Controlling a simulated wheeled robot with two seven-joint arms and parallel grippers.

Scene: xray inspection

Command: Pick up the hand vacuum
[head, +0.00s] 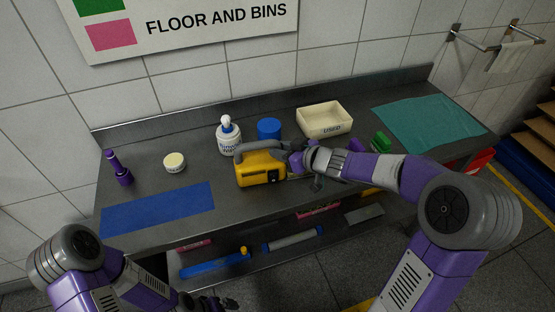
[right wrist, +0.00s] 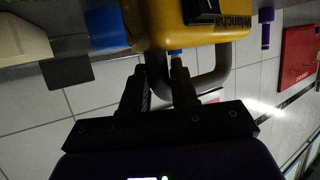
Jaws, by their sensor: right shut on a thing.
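The yellow hand vacuum (head: 262,170) with a dark grey handle is at the middle of the grey counter, near its front edge. Whether its base touches the counter I cannot tell. My right gripper (head: 290,155) is at its right end, shut on the grey handle. In the right wrist view the fingers (right wrist: 158,82) close on the handle (right wrist: 208,84), with the yellow body (right wrist: 190,30) beyond them. My left gripper (head: 216,303) is low at the bottom of the head view, away from the vacuum; its finger gap is unclear.
Behind the vacuum stand a white pump bottle (head: 228,137), a blue tub (head: 269,129) and a cream "USED" bin (head: 325,119). A blue mat (head: 158,210), a purple flashlight (head: 118,168) and a round jar (head: 175,162) are left. A teal cloth (head: 430,120) lies right.

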